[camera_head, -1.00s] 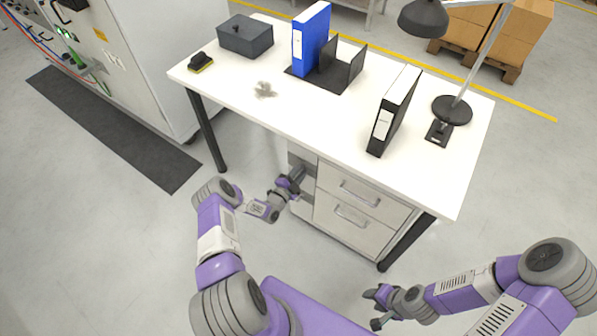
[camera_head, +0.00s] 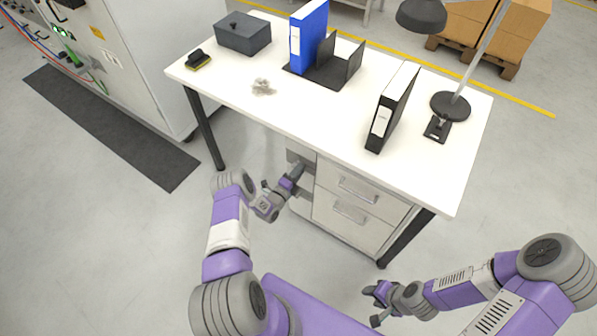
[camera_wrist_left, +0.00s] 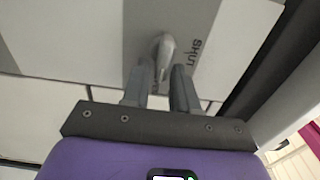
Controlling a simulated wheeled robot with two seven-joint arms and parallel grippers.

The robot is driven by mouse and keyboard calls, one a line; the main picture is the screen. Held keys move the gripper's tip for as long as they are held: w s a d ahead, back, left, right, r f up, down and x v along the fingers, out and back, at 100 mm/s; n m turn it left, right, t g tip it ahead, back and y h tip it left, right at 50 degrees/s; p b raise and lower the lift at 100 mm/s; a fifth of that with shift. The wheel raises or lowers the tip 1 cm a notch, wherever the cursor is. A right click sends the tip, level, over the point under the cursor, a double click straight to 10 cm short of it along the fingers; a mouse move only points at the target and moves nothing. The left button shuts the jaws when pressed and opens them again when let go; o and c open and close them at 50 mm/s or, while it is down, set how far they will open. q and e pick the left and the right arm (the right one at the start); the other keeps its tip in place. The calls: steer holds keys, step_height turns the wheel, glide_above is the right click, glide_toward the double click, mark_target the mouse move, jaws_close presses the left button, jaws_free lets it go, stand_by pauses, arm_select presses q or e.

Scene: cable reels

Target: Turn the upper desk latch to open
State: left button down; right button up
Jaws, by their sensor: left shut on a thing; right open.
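The upper desk latch (camera_wrist_left: 165,47) is a small grey handle on a light grey plate on the desk's side panel, seen in the left wrist view. The letters "SHUT" (camera_wrist_left: 196,50) are on the plate to its right. My left gripper (camera_wrist_left: 162,76) is shut on the latch, one finger on each side. In the head view my left gripper (camera_head: 299,171) is at the drawer unit's left part, just below the desktop, and hides the latch there. My right gripper (camera_head: 370,304) is open and empty, low in front of the desk.
The white desk (camera_head: 300,112) bears a grey box (camera_head: 243,36), a blue binder (camera_head: 309,38), a black binder (camera_head: 391,108) and a lamp (camera_head: 451,106). Two drawers (camera_head: 358,190) are closed right of my left gripper. A dark desk leg (camera_head: 406,238) stands at the front right.

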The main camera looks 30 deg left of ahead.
arm_select(q)
steer(key=shift+a, duration=0.1)
steer(key=c, duration=1.2)
jaws_free()
steer(key=shift+o, duration=0.2)
steer(key=s+p, duration=0.2)
steer(key=s, duration=0.5)
steer(key=shift+s+a, duration=0.25)
steer(key=shift+s, duration=0.05)
